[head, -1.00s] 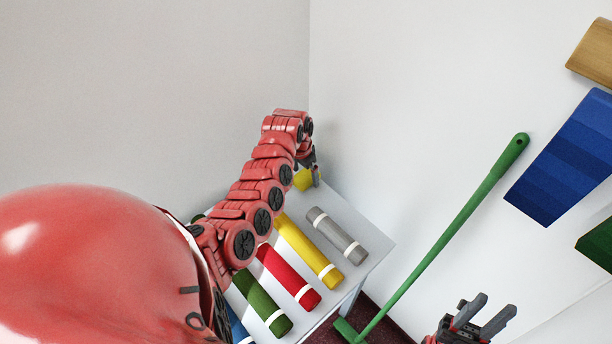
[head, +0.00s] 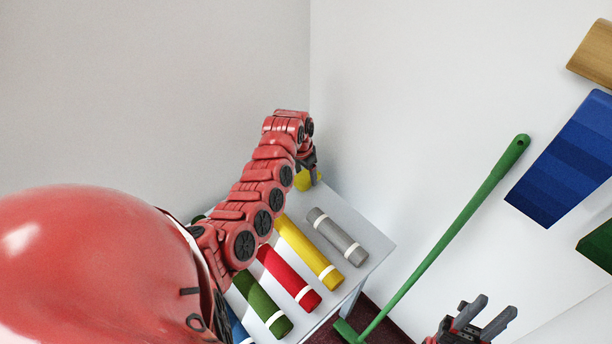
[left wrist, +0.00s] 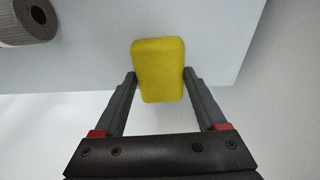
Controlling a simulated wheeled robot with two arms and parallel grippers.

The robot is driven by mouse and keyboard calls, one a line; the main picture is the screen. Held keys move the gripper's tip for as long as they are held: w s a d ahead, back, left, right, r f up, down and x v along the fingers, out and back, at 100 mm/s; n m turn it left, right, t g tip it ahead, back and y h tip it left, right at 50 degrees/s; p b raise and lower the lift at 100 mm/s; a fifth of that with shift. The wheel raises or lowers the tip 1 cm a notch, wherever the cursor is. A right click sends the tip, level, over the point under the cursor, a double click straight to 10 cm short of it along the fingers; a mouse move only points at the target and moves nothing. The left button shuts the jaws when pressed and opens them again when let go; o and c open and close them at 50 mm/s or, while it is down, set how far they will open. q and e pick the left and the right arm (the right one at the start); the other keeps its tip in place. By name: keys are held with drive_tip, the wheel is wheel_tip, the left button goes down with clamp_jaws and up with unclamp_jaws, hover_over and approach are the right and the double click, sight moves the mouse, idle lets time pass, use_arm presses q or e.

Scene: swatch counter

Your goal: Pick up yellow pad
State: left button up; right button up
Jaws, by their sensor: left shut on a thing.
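The yellow pad (left wrist: 158,68) is a small rounded block at the far end of the table. In the left wrist view it sits between the two fingers of my left gripper (left wrist: 158,88), which touch its sides. In the head view the pad (head: 303,181) shows only in part below my left gripper (head: 312,176), the rest hidden by the hand. My left gripper is shut on the pad. I cannot tell whether the pad is clear of the table top. My right gripper (head: 484,318) is open and empty at the bottom right, away from the table.
The white table (head: 372,242) bears several rolls side by side: grey (head: 338,237), yellow (head: 309,252), red (head: 289,279) and green (head: 262,303). A green-handled broom (head: 440,243) leans at the right wall. Blue (head: 562,158) and tan (head: 592,55) swatches hang at right.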

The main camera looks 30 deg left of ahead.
sight(306, 176)
use_arm(q)
drive_tip(key=shift+w+r+b, duration=0.15)
drive_tip(key=shift+r+b, duration=0.15)
drive_tip(key=shift+r, duration=0.3)
wheel_tip(306, 176, up, 7)
drive_tip(key=b, duration=0.2)
drive_tip(key=shift+r+b, duration=0.2)
drive_tip(key=shift+b, duration=0.1)
drive_tip(key=shift+r, duration=0.65)
